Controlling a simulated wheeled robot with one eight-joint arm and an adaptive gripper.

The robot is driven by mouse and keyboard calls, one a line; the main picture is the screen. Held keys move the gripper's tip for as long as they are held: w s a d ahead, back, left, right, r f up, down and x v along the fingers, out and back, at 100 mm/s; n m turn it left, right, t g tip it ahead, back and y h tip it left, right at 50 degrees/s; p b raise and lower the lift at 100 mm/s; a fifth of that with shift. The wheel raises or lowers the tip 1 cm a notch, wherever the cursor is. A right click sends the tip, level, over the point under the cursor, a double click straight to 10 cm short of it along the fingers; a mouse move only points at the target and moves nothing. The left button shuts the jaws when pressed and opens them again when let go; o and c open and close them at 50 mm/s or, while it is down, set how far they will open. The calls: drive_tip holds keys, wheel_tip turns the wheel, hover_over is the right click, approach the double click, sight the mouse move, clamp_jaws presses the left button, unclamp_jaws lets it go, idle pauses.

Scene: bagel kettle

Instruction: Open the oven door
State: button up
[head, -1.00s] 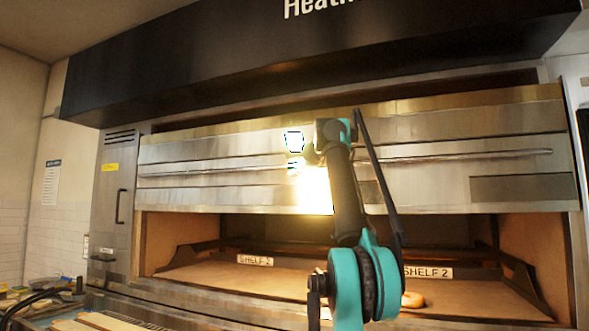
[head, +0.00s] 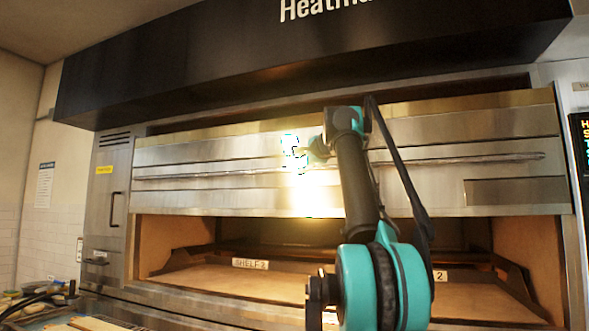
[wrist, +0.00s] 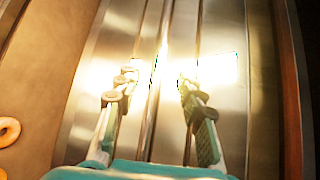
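The oven door (head: 420,133) is a wide steel panel with a long horizontal handle bar (head: 460,160). Below it the oven chamber is visible. My gripper (head: 291,152) is at the panel's middle, in bright glare. In the wrist view my gripper (wrist: 157,76) is open, with one finger on each side of the handle bar (wrist: 151,110). The bar runs between the fingers with space on both sides. Glare hides the fingertips, so I cannot tell whether they touch the panel.
The oven shelf (head: 215,280) lies below the panel. Bagels (wrist: 8,130) show at the wrist view's left edge. A black hood (head: 300,65) overhangs the oven. A side cabinet (head: 107,215) stands left, and a dark display (head: 583,145) is at the right edge.

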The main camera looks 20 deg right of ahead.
drive_tip(key=v, duration=0.3)
drive_tip(key=shift+s, duration=0.15)
idle(0.5)
